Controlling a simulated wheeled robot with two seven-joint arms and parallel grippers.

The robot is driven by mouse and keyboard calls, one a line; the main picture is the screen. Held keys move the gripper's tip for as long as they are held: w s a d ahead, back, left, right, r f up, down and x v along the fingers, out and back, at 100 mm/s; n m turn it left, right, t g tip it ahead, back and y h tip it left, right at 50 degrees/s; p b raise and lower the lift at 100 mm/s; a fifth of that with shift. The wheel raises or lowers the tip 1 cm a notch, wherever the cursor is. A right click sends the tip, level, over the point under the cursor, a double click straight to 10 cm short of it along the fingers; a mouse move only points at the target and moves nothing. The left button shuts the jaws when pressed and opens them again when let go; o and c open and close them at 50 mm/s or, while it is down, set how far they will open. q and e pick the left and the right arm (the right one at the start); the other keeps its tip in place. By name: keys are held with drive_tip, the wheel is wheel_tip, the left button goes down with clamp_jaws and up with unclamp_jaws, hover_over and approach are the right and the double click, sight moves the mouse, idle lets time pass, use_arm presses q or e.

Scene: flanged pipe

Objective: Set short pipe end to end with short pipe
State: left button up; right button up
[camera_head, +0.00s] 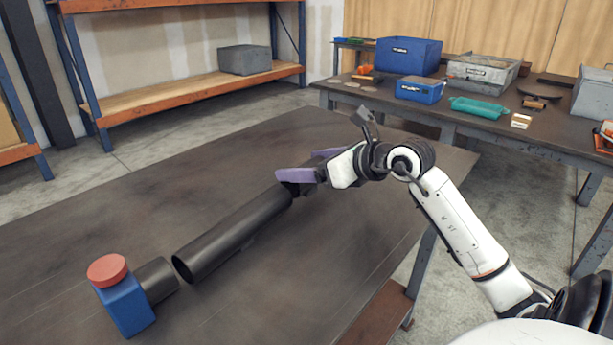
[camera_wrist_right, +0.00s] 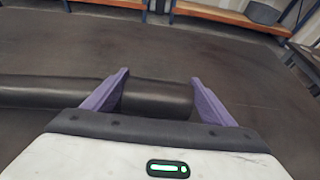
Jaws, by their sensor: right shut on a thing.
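My right gripper (camera_head: 311,168) has purple fingers and is shut on a dark short pipe (camera_wrist_right: 158,98), which lies crosswise between the fingers in the right wrist view. Its left finger hides the place where this piece meets or nears a dark pipe (camera_head: 228,238). That pipe lies on the table and runs from the gripper toward the near left, with its open end facing there. It also shows in the wrist view (camera_wrist_right: 45,91). I cannot tell whether the two pieces touch. My left gripper is out of view.
A blue block (camera_head: 126,305) with a red round top (camera_head: 107,269) stands at the near left with a dark pipe stub (camera_head: 156,279), close to the open pipe end. The brown table (camera_head: 350,265) is clear on the right. A bench with blue boxes (camera_head: 407,55) stands behind.

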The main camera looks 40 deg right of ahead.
drive_tip(key=shift+f, duration=1.15)
drive_tip(key=shift+f, duration=0.15)
drive_tip(key=o, duration=1)
drive_tip(key=shift+o, duration=0.2)
drive_tip(key=a+v, duration=0.1)
drive_tip(key=v, duration=1.1)
drive_tip(key=shift+d, duration=0.45)
